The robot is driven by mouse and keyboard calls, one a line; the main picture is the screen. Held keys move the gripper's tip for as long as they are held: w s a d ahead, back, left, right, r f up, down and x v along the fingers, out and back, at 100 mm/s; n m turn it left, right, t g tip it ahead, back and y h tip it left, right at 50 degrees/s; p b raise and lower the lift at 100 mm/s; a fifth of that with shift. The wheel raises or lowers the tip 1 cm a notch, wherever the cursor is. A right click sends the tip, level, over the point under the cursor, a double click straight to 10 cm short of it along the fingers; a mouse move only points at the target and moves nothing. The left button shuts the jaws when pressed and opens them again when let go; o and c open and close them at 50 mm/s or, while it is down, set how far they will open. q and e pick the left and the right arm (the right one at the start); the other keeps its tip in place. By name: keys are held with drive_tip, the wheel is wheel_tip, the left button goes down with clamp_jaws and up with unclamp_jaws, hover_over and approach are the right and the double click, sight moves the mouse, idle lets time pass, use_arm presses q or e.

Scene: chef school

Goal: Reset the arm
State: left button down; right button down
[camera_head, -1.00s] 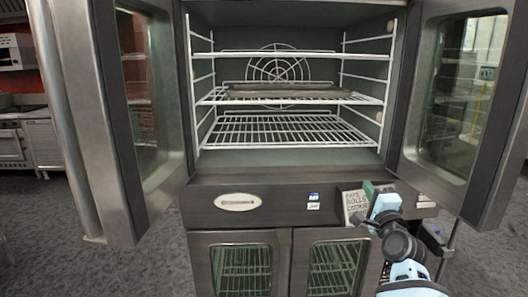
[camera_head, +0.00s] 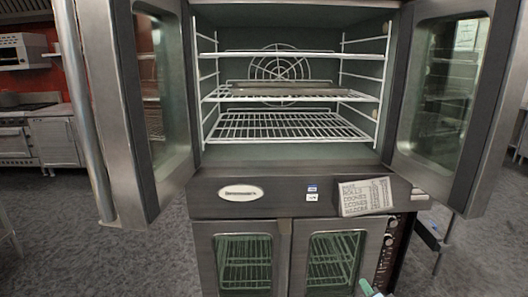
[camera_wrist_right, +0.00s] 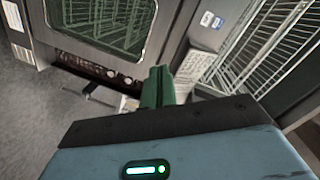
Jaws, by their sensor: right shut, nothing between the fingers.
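My right gripper (camera_head: 369,288) shows only as a small green tip at the bottom edge of the head view, in front of the lower oven. In the right wrist view its green fingers (camera_wrist_right: 158,84) are together, with nothing between them. The rest of my right arm is out of the head view. My left gripper is not in view.
The upper oven has both doors open, a left door (camera_head: 166,100) and a right door (camera_head: 447,95). Inside are wire racks (camera_head: 285,127); a flat tray (camera_head: 290,91) lies on the middle one. A paper list (camera_head: 366,197) is on the front panel. A lower oven (camera_head: 245,262) is shut. Grey floor is free at left.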

drive_tip(key=s+a+f+n+g, duration=0.3)
drive_tip(key=s+f+n, duration=0.3)
drive_tip(key=s+f, duration=0.95)
drive_tip(key=s+a+f+n+g, duration=0.1)
drive_tip(key=s+n, duration=0.1)
drive_tip(key=s, duration=0.6)
drive_tip(key=s+a+f+n+g, duration=0.1)
drive_tip(key=s+f+n+g, duration=0.1)
drive_tip(key=s, duration=0.6)
drive_tip(key=s+a+f+n+g+y, duration=0.1)
drive_tip(key=s+f+n, duration=0.1)
drive_tip(key=s, duration=0.6)
drive_tip(key=shift+s+a+n, duration=0.25)
drive_tip(key=shift+n, duration=0.05)
